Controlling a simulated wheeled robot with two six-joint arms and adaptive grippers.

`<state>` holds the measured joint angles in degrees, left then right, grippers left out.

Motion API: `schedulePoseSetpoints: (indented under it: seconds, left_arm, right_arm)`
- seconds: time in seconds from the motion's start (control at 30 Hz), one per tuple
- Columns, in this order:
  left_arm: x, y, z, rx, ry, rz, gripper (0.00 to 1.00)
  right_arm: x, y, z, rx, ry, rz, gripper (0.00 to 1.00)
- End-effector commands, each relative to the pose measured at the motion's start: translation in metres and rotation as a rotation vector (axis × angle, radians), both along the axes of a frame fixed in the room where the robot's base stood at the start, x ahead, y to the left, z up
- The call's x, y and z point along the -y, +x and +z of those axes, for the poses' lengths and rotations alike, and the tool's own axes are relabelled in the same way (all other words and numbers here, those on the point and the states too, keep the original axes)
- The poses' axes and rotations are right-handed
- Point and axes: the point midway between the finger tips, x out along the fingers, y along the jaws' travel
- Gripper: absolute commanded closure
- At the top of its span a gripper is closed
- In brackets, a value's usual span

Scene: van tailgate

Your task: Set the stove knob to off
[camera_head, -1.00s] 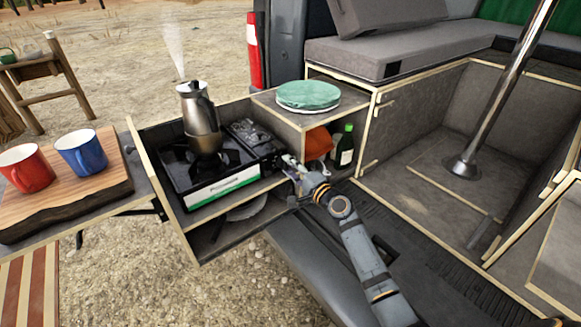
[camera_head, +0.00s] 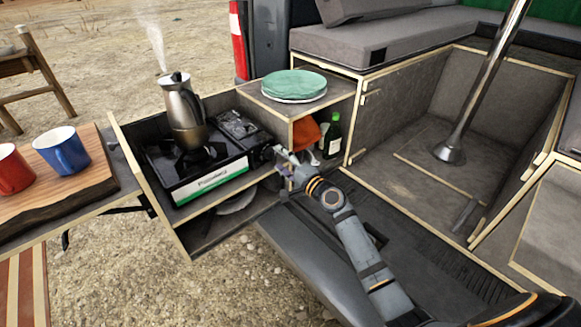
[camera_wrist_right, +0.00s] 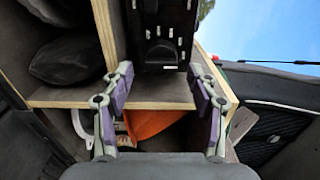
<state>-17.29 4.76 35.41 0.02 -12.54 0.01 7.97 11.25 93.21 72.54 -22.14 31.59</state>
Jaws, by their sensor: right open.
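The camping stove (camera_head: 212,180) is a black unit with a white and green front label, set in the pull-out drawer. A steaming moka pot (camera_head: 182,108) stands on its burner. The stove's dark knob (camera_wrist_right: 160,52) shows in the right wrist view on the black panel, between and beyond the fingertips; its setting is too small to read. My right gripper (camera_head: 281,161) is at the stove's right front end. In the right wrist view the right gripper (camera_wrist_right: 160,76) is open, with nothing between its fingers and apart from the knob. My left gripper is not in view.
The wooden shelf box (camera_head: 325,100) right of the stove carries green-topped plates (camera_head: 294,85). A green bottle (camera_head: 332,135) and an orange item (camera_head: 305,134) sit inside, close to my gripper. A red mug (camera_head: 12,170) and a blue mug (camera_head: 62,152) stand on a board at left.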

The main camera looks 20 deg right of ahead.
Motion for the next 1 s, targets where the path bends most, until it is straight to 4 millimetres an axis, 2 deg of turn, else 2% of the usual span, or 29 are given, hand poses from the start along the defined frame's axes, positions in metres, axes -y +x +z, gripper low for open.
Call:
schedulePoseSetpoints:
  seconds: [0.2,0.43,0.6,1.0]
  left_arm:
    - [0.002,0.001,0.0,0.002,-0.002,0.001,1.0]
    - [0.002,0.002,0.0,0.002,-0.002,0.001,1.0]
    - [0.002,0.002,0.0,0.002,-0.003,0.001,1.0]
    - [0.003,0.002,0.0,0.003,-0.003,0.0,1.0]
  right_arm:
    - [0.018,-0.051,-0.002,-0.004,-0.007,0.001,0.41]
    - [0.033,-0.091,-0.001,-0.003,-0.004,0.002,0.41]
    - [0.036,-0.1,0.0,-0.001,0.0,0.0,0.41]
    - [0.036,-0.1,0.0,-0.001,0.001,0.0,0.41]
